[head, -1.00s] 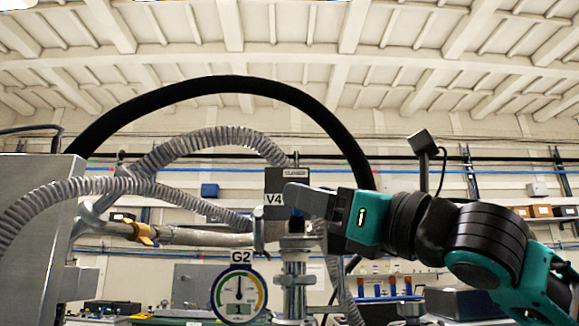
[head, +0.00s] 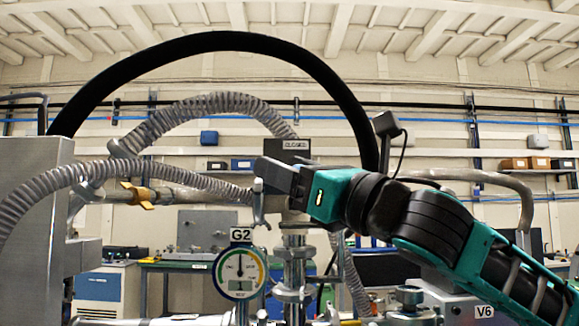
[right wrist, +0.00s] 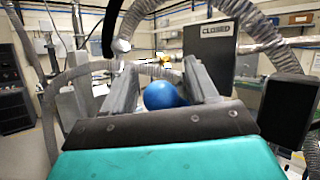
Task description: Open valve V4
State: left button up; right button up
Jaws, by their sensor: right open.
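Valve V4 (head: 287,146) is a dark grey block with a CLOSED sign, on top of a metal pipe column; the sign also shows in the right wrist view (right wrist: 217,30). Its V4 label is hidden behind my right gripper (head: 270,177) in the head view. In the right wrist view a round blue knob (right wrist: 161,95) sits between the two fingers of that gripper (right wrist: 157,78). The fingers are apart, one on each side of the knob. I cannot tell whether either touches it. My left gripper is not in view.
Gauge G2 (head: 240,272) stands just left below the valve. Ribbed grey hoses (head: 215,103) and a thick black hose (head: 200,41) arch around it. A metal box (head: 35,220) stands at the left. A V6 label (head: 484,311) shows at the lower right.

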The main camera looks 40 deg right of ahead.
jog(key=c, duration=0.7)
grip_shut()
jog(key=n+b, duration=0.1)
jog(key=f+n+y+b, duration=0.1)
jog(key=t+b, duration=0.1)
jog(key=b, duration=0.1)
jog(key=shift+s+a+f+n+y, duration=0.3)
jog(key=shift+n+y, duration=0.1)
jog(key=shift+a+n+y+b, duration=0.1)
jog(key=shift+n+y+b, duration=0.2)
jog(key=shift+n+y, duration=0.25)
jog(key=o, duration=0.6)
grip_release()
jog(key=shift+s, duration=0.1)
jog(key=shift+o, duration=0.5)
